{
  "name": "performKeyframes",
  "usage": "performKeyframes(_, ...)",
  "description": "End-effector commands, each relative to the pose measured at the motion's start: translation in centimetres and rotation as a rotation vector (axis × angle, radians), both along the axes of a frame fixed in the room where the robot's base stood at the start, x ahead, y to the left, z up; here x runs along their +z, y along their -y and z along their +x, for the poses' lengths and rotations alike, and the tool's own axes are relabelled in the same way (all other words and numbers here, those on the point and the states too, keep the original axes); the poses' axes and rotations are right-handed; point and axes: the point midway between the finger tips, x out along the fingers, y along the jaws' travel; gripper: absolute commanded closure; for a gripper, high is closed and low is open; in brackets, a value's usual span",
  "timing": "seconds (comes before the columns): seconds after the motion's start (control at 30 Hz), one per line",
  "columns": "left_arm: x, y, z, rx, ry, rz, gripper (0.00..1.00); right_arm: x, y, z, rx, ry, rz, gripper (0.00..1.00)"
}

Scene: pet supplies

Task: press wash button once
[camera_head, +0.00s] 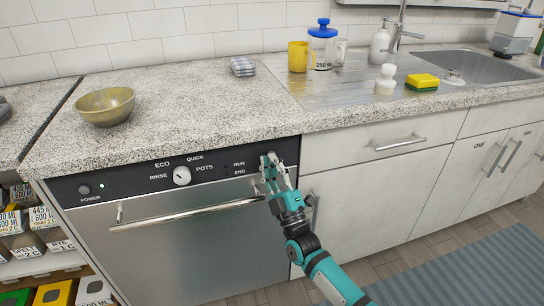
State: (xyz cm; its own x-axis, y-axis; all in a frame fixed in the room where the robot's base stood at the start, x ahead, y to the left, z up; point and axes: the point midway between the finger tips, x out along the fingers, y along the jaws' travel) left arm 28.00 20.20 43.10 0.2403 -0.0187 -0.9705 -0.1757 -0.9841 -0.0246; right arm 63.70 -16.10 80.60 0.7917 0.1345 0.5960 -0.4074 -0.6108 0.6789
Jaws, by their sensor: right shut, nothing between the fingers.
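The dishwasher (190,250) stands under the counter, with a black control panel (130,182) along its top. The panel has a power button and a small green light at the left, a round dial (182,176) in the middle, and RUN and END labels (239,167) at the right. My right gripper (268,160) is shut and empty, with its fingertips at the right end of the panel, beside these labels. The gripper hides that end of the panel, and no button marked wash shows. I cannot tell whether the fingertips touch the panel. My left gripper is not in view.
A horizontal bar handle (185,215) crosses the dishwasher front below the panel. A drawer with a handle (398,142) is to the right.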

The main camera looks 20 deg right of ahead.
Motion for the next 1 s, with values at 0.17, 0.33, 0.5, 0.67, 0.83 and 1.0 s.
performKeyframes(0.17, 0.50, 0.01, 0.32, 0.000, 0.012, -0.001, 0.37, 0.00, 0.00, 0.17, 0.000, 0.000, 0.000, 1.00)
performKeyframes(0.33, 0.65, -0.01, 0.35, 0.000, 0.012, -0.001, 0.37, -0.01, 0.01, 0.31, 0.000, 0.000, 0.000, 1.00)
performKeyframes(0.5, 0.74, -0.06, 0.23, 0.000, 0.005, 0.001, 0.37, 0.01, 0.01, 0.43, 0.000, 0.000, 0.000, 1.00)
performKeyframes(0.67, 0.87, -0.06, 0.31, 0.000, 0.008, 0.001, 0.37, 0.02, 0.01, 0.42, -0.001, -0.001, 0.000, 1.00)
performKeyframes(0.83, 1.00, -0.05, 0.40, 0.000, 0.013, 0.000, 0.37, 0.05, 0.02, 0.31, -0.001, -0.001, 0.000, 1.00)
performKeyframes(1.0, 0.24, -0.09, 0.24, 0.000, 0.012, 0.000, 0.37, 0.08, 0.05, -0.07, 0.000, -0.001, 0.001, 1.00)
